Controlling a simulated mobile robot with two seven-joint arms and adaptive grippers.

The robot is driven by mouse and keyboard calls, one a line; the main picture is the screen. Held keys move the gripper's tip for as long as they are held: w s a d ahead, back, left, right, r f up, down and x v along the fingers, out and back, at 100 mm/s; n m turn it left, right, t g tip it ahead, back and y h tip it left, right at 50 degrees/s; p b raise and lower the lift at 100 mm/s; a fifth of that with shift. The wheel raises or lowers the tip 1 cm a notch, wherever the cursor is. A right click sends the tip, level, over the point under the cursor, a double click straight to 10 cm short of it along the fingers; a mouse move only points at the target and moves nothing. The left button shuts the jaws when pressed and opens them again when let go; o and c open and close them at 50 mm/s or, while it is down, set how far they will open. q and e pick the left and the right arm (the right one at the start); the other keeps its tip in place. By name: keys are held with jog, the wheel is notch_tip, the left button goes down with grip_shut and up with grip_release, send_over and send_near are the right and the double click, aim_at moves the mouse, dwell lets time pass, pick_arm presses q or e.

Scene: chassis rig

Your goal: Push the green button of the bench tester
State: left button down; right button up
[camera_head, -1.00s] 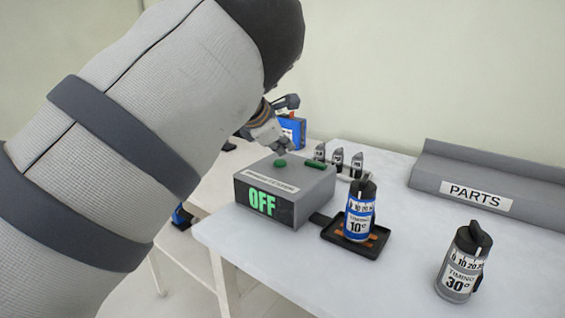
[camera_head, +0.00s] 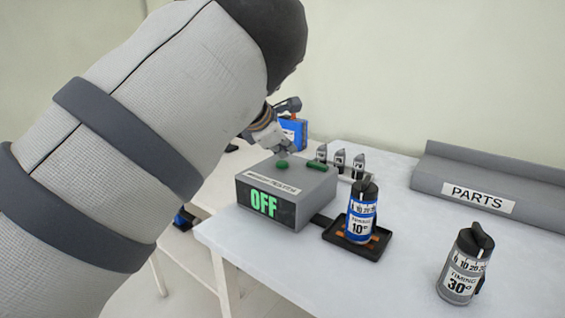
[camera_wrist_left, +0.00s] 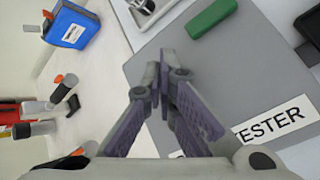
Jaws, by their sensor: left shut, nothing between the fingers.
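The bench tester (camera_head: 325,187) is a grey box on the white table, with its front display reading OFF in green. A round green button (camera_head: 282,164) and a green bar (camera_head: 314,165) are on its top. My left gripper (camera_head: 282,153) is shut and empty, pointing down with its fingertips right at the button; I cannot tell whether they touch. In the left wrist view, the shut fingertips (camera_wrist_left: 167,66) are over the grey tester top (camera_wrist_left: 258,65), and the green bar (camera_wrist_left: 212,18) lies beyond them. The button is hidden there. My right gripper is not in view.
A blue timing unit marked 10° (camera_head: 361,212) stands in a black tray (camera_head: 338,240) beside the tester. A grey unit marked 30° (camera_head: 462,268) stands at right. A PARTS rack (camera_head: 430,180) and several small grey pieces (camera_head: 340,160) are behind.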

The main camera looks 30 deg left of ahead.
aim_at(284, 163)
pick_arm(q)
jog(key=shift+f, duration=0.15)
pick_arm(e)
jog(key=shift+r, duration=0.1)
pick_arm(q)
jog(key=shift+f, duration=0.3)
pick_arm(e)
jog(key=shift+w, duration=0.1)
pick_arm(q)
jog(key=shift+f, duration=0.2)
dwell(0.4)
jog(key=shift+r+p, duration=0.4)
jog(key=shift+r, duration=0.3)
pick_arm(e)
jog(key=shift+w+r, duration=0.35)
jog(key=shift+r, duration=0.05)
pick_arm(q)
notch_tip(284, 163, up, 6)
jog(key=shift+f+p, duration=0.1)
jog(key=shift+p, duration=0.35)
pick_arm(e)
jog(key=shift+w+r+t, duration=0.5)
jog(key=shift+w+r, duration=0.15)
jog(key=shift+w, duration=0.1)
